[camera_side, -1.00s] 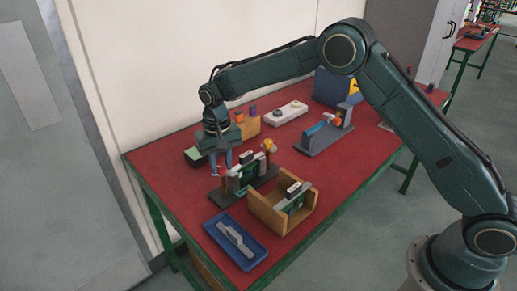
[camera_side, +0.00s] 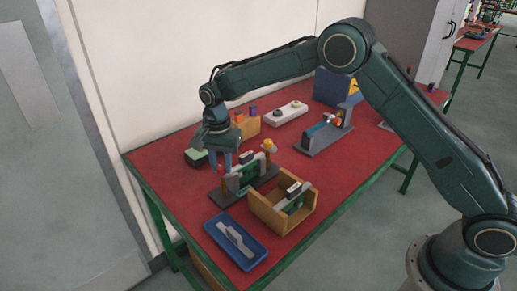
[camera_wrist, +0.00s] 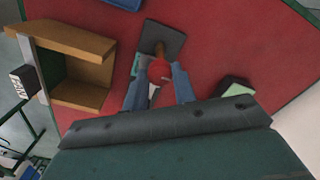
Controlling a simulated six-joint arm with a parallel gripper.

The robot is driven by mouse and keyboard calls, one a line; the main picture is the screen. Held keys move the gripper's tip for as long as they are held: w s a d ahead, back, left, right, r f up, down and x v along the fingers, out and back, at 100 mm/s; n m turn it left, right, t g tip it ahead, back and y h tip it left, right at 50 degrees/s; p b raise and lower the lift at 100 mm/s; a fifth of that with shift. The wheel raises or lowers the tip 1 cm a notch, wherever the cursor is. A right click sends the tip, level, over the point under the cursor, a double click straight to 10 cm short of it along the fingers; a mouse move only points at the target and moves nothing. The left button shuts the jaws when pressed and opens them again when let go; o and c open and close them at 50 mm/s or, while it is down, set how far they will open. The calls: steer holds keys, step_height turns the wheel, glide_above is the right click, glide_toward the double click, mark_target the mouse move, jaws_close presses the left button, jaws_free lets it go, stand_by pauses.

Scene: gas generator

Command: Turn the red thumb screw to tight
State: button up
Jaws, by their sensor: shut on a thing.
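The red thumb screw (camera_wrist: 159,70) shows in the wrist view between the two blue fingers of my gripper (camera_wrist: 160,82). The fingers are shut on it from both sides. In the side view my gripper (camera_side: 221,163) points down at the left end of a dark fixture (camera_side: 232,196) that holds a green board upright. The screw's head is mostly hidden there by the fingers. A yellow-orange knob (camera_side: 269,146) stands at the fixture's other end.
A wooden box (camera_side: 284,222) with a board inside stands in front of the fixture. A blue tray (camera_side: 252,262) lies at the front edge. A green-topped block (camera_side: 195,157) is close to the left of my gripper. A grey stand (camera_side: 323,140) is at the right.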

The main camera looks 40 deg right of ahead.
mark_target(222, 166)
steer(key=shift+w+r, duration=0.1)
steer(key=shift+r, duration=0.05)
steer(key=o, duration=1)
step_height(222, 166, up, 14)
stand_by(0.5)
